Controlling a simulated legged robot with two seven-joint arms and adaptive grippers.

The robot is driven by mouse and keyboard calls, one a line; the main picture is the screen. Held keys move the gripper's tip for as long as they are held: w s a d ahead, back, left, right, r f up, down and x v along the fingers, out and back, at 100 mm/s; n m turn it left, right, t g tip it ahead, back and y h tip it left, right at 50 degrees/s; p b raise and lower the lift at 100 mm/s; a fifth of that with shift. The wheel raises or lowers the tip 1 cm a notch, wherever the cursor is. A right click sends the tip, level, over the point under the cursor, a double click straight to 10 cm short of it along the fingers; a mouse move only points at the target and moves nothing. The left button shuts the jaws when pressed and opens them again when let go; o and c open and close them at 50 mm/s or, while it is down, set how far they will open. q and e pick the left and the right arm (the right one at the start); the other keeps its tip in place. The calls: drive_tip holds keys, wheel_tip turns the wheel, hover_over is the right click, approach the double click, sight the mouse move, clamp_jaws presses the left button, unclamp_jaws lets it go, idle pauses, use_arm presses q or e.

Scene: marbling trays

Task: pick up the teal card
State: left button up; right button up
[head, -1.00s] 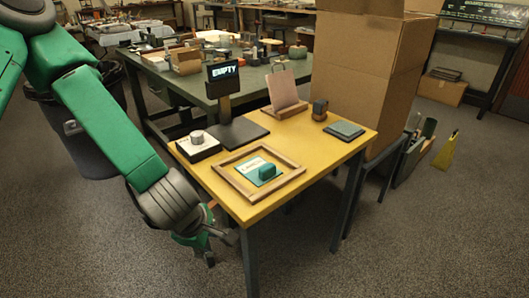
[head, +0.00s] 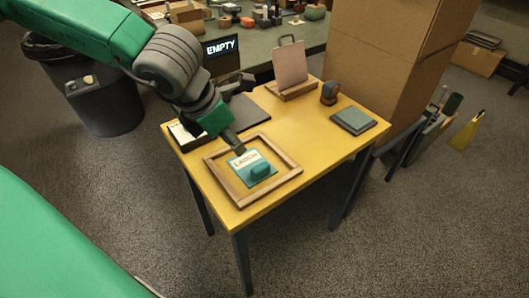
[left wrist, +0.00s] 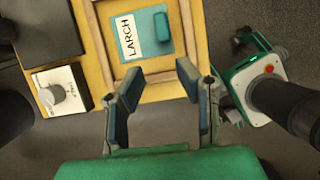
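The teal card (head: 262,160) lies flat inside a wooden frame (head: 283,181) on the yellow table. It has a white label reading LARCH and a raised teal block as its grip. In the left wrist view the card (left wrist: 147,51) lies beyond the fingertips, label to the left, teal block to the right. My left gripper (head: 238,147) hangs over the frame's back left side, near the card. In the left wrist view my left gripper (left wrist: 157,82) has its fingers wide apart with nothing between them.
A knob box (left wrist: 58,92) stands left of the frame. A dark pad (head: 243,111) and an EMPTY display (head: 221,46) are behind it. A clipboard stand (head: 291,65), a small dark block (head: 329,93) and a grey-green pad (head: 353,121) stand farther right. Tall cardboard boxes (head: 390,70) rise behind.

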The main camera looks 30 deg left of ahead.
sight(258, 166)
use_arm(q)
drive_tip(key=b+x, duration=0.1)
drive_tip(key=x, duration=0.1)
drive_tip(key=b+x, duration=0.1)
drive_tip(key=x, duration=0.2)
drive_tip(key=d+b+x, duration=0.1)
drive_tip(key=x, duration=0.2)
drive_tip(key=shift+w+d+r+b, duration=0.1)
drive_tip(key=shift+w+d+b, duration=0.05)
drive_tip(key=shift+w+b, duration=0.15)
drive_tip(key=shift+w+a+f, duration=0.2)
drive_tip(key=shift+a+f, duration=0.05)
drive_tip(key=shift+f, duration=0.15)
drive_tip(key=b+x, duration=0.2)
drive_tip(key=x, duration=0.2)
drive_tip(key=shift+w+d+f+b, duration=0.15)
drive_tip(key=shift+w+f+b, duration=0.05)
drive_tip(key=shift+f+b, duration=0.1)
drive_tip(key=shift+w+d, duration=0.1)
drive_tip(key=shift+d, duration=0.15)
drive_tip(key=shift+a, duration=0.2)
clamp_jaws()
drive_tip(key=shift+a, duration=0.15)
